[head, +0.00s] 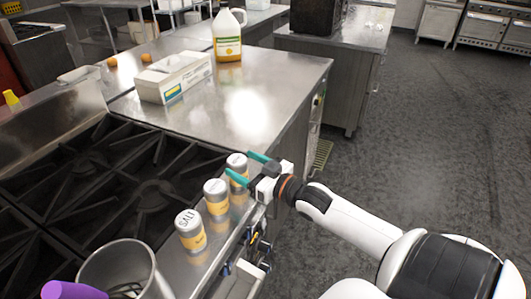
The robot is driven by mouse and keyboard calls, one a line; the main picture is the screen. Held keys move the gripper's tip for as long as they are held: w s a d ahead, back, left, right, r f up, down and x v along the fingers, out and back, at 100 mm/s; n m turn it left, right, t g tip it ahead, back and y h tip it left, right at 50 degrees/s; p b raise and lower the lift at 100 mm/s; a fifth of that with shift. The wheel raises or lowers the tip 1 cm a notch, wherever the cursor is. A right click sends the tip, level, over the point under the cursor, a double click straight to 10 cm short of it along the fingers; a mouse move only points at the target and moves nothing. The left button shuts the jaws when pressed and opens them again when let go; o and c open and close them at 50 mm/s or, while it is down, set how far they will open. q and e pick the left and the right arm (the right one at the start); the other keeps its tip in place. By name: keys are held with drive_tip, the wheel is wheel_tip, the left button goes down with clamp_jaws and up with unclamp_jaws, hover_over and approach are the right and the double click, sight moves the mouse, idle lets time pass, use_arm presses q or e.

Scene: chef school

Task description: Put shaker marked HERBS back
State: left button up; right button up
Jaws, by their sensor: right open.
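Three shakers with silver tops and yellow bands stand in a row on the steel ledge at the front of the stove. The nearest (191,232) reads SALT on its lid. The lid lettering on the middle shaker (216,197) and the far shaker (237,161) is too small to read, so I cannot tell which is HERBS. My right gripper (247,167) is open at the far shaker, its teal fingers on either side of that shaker in the picture. I cannot tell whether they touch it. My left gripper is not in view.
The black stove grates (150,190) lie left of the shakers. A metal pot (118,262) stands near, with a purple object (72,290) beside it. A white box (174,77) and a jug (228,35) stand on the steel counter (275,80). The floor at right is clear.

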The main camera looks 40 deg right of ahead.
drive_tip(key=s+d, duration=0.1)
drive_tip(key=s, duration=0.6)
drive_tip(key=shift+d, duration=0.2)
drive_tip(key=shift+s, duration=0.1)
